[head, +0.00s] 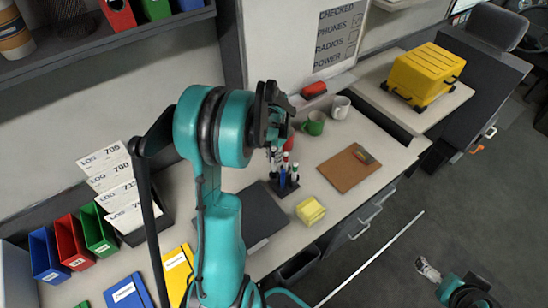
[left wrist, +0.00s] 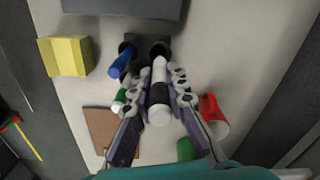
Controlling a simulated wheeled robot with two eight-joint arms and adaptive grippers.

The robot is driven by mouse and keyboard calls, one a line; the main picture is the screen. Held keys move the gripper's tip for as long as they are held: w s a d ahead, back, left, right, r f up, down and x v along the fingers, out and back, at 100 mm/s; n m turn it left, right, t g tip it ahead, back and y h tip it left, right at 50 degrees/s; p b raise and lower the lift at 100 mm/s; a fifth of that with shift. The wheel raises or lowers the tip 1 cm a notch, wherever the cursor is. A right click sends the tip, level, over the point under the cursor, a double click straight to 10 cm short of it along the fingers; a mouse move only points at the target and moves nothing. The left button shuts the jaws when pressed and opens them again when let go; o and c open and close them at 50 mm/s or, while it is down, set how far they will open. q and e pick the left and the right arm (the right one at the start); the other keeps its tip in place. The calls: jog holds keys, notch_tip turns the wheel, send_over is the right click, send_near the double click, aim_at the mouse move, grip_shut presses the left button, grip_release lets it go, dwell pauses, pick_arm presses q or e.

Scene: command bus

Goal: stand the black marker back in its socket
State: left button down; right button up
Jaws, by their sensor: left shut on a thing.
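My left gripper (left wrist: 158,88) is shut on the black marker (left wrist: 158,95), a white barrel with a black band, held between both fingers. The marker's far end lines up with the right opening of the dark marker holder (left wrist: 139,45); I cannot tell whether it is inside. A blue marker (left wrist: 122,62) and a green one (left wrist: 118,103) show left of it. In the head view the left gripper (head: 278,142) is just above the holder (head: 283,187), which has several markers at it. My right gripper (head: 428,268) is low at the right, over the floor, its fingers unclear.
A yellow block (head: 310,211) and a brown clipboard (head: 349,168) lie right of the holder. A green mug (head: 314,123) and a white mug (head: 340,107) stand behind. A red mug (left wrist: 213,115) is close beside the right finger. A dark flat panel (head: 250,215) lies left of the holder.

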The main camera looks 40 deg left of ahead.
aim_at(274, 167)
pick_arm(q)
jog(key=shift+f, duration=0.25)
dwell(0.3)
jog(key=shift+f+b, duration=0.9)
jog(key=shift+b, duration=0.1)
jog(key=shift+f, duration=0.15)
jog(key=shift+f+b, duration=0.7)
jog(key=shift+b, duration=0.05)
jog(key=shift+f, duration=0.2)
jog(key=shift+f+b, duration=0.6)
jog(key=shift+b, duration=0.05)
jog(key=c, duration=1.4)
grip_release()
jog(key=shift+c, duration=0.2)
